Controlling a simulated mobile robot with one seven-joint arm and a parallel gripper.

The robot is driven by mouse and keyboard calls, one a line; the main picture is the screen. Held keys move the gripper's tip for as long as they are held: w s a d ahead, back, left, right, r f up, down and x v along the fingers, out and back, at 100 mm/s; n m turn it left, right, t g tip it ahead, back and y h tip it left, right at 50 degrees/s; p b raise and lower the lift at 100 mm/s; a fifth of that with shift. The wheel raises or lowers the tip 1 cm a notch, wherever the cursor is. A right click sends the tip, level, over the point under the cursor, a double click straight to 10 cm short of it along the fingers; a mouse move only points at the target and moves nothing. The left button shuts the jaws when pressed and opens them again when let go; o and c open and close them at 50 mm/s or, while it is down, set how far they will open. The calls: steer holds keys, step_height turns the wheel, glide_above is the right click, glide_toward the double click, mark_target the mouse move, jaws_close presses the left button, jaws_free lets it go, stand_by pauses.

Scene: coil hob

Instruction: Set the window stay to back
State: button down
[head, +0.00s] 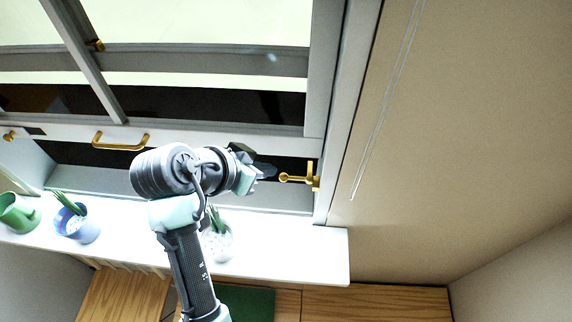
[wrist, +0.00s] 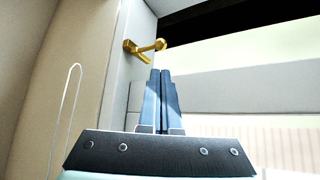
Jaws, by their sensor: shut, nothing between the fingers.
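A brass window stay (head: 298,179) is fixed on the right side of the window frame, its arm pointing left with a round knob at the end. It also shows in the wrist view (wrist: 146,47), just above and left of the fingertips. My gripper (head: 272,172) is shut and empty, a little left of the stay's knob in the head view. In the wrist view my gripper (wrist: 160,72) has its two fingers together, pointing toward the stay. A small gap shows between fingertips and stay, and I cannot tell its depth.
A brass handle (head: 121,142) is on the window sash (head: 220,133). A white sill (head: 300,255) carries a green pot (head: 18,213), a blue pot (head: 80,225) and a pale pot (head: 217,243) partly behind my arm. A thin cord loop (head: 384,105) hangs by the right wall.

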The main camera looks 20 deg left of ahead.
steer(key=p+x, duration=0.2)
steer(key=x, duration=0.7)
steer(key=shift+p, duration=0.35)
steer(key=shift+w+b, duration=0.1)
steer(key=shift+b, duration=0.2)
steer(key=shift+f, duration=0.1)
